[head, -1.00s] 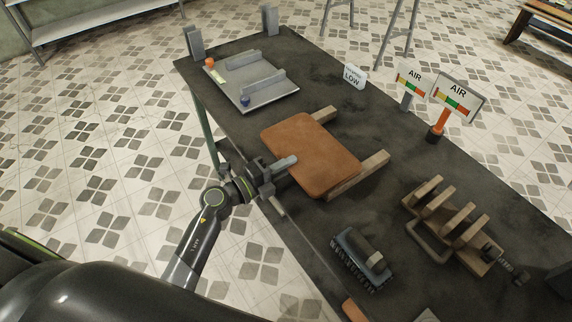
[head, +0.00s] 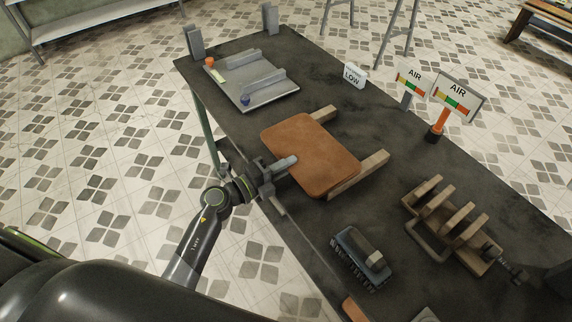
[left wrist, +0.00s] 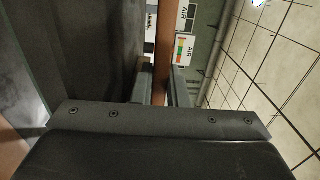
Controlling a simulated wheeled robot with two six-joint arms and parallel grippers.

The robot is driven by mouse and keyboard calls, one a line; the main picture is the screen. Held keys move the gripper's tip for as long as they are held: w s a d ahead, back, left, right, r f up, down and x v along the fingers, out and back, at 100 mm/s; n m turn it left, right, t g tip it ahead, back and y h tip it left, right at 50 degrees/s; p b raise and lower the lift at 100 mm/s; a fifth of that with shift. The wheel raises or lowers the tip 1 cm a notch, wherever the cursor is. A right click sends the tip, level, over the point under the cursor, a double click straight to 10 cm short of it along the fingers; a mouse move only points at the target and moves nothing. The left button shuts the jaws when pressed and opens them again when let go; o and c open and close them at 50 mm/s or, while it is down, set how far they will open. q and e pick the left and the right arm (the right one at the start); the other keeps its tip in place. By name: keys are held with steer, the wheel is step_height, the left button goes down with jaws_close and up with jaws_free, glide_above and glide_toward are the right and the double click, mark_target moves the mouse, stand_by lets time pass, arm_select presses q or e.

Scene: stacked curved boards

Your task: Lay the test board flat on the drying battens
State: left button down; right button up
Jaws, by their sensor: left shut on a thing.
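The test board is a brown rounded board (head: 312,155) that lies across two wooden battens on the dark table in the head view. The upper batten (head: 325,114) and the lower batten (head: 362,172) stick out past its right side. My left gripper (head: 284,163) is shut on the board's left edge, one finger showing on top. In the left wrist view the board (left wrist: 164,50) shows edge-on between the two fingers. Whether the board's underside touches both battens fully is hard to tell. My right gripper is not in view.
A grey tray with rails (head: 250,82) lies at the table's far left. AIR signs (head: 457,95) and a LOW sign (head: 354,75) stand along the back.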

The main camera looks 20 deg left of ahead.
arm_select(q)
steer(key=shift+f+b, duration=0.35)
steer(key=shift+f, duration=0.1)
steer(key=c, duration=1.5)
jaws_free()
steer(key=shift+f, duration=0.15)
steer(key=shift+s, duration=0.1)
steer(key=v, duration=0.6)
steer(key=shift+p, duration=0.3)
steer(key=o, duration=0.6)
steer(key=shift+c, duration=0.2)
